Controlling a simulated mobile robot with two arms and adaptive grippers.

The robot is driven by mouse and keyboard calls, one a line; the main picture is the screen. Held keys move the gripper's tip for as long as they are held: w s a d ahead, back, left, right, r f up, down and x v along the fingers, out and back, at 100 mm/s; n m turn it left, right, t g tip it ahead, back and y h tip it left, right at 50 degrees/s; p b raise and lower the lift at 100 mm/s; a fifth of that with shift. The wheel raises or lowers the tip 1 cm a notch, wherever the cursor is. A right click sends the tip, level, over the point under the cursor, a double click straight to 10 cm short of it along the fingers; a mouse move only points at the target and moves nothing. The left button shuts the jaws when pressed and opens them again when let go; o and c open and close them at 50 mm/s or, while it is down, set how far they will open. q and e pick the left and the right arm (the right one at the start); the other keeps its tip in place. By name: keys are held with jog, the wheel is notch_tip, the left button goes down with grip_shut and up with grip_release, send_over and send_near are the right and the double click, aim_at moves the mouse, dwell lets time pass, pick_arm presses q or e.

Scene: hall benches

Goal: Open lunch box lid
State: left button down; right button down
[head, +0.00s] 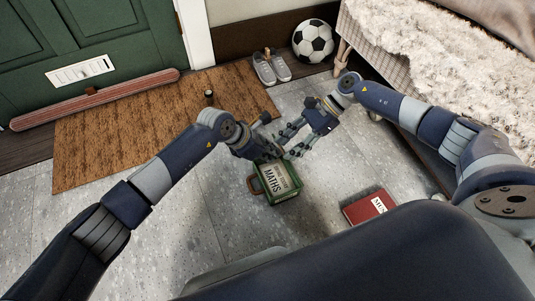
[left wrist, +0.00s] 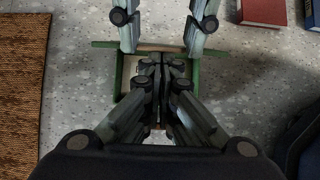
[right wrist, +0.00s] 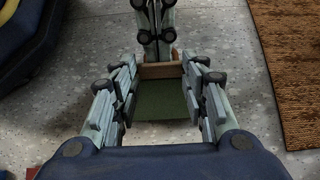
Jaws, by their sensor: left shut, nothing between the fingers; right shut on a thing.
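In the right wrist view a green panel (right wrist: 162,105) with a brown edge lies between the right gripper's spread fingers (right wrist: 165,95), shut on what looks like the lid. My left gripper (head: 275,155) is beside it, fingers together and empty; it also shows in the left wrist view (left wrist: 161,65). The grippers hide the box's far side, so how far the lid stands open cannot be told.
A red book (head: 369,207) lies on the floor right of the box. A brown doormat (head: 130,135), grey shoes (head: 271,68) and a football (head: 313,41) are behind. A bench with a fluffy cover (head: 440,55) stands at the right. Floor left of the box is clear.

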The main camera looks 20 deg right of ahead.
pick_arm(q)
jog(key=shift+d+r, duration=0.4)
jog(key=shift+d, duration=0.2)
pick_arm(e)
jog(key=shift+s+a, duration=0.1)
jog(key=shift+a, duration=0.2)
jog(key=c, duration=0.9)
grip_release()
pick_arm(q)
jog(key=shift+s, duration=0.1)
jog(key=shift+a, duration=0.1)
jog(key=shift+f, duration=0.1)
pick_arm(e)
jog(key=shift+d, duration=0.1)
